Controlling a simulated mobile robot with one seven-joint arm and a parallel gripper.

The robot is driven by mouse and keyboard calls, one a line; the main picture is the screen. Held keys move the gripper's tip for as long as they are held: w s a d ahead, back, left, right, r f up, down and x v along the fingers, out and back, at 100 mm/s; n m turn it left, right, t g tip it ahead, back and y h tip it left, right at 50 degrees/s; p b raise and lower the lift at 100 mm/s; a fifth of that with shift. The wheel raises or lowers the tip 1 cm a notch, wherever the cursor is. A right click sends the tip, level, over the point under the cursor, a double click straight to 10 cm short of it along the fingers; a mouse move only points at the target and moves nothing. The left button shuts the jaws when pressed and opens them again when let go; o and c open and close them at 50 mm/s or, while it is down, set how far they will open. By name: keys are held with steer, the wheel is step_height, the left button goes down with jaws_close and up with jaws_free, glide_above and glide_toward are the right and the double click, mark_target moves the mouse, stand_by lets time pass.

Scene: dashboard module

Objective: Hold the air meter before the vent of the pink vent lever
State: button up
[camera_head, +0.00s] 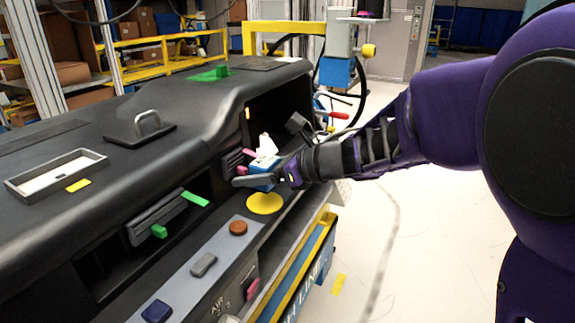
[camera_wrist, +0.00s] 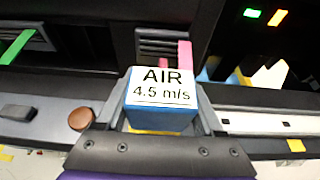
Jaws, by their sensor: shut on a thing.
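The air meter (camera_wrist: 160,108) is a blue block with a white face reading "AIR 4.5 m/s". My gripper (camera_wrist: 165,90) is shut on it, with a dark finger on each side. In the head view the blue air meter (camera_head: 262,181) is at my gripper (camera_head: 258,177), in front of the dashboard's right part. The pink vent lever (camera_wrist: 185,53) stands just beyond the meter in the wrist view, at the right of a slatted dark vent (camera_wrist: 156,42). The meter covers the vent's lower part. In the head view the vent (camera_head: 231,160) is just left of the gripper.
A yellow disc (camera_head: 265,204) lies below the gripper. A brown knob (camera_head: 238,228), grey knob (camera_head: 203,265) and dark blue knob (camera_head: 156,311) line the lower panel. Another vent (camera_head: 157,216) with green levers is further left. A white crumpled item (camera_head: 266,145) sits in the recess behind.

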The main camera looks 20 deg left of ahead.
steer(key=shift+d+r, duration=0.1)
steer(key=v, duration=0.8)
steer(key=shift+d, duration=0.25)
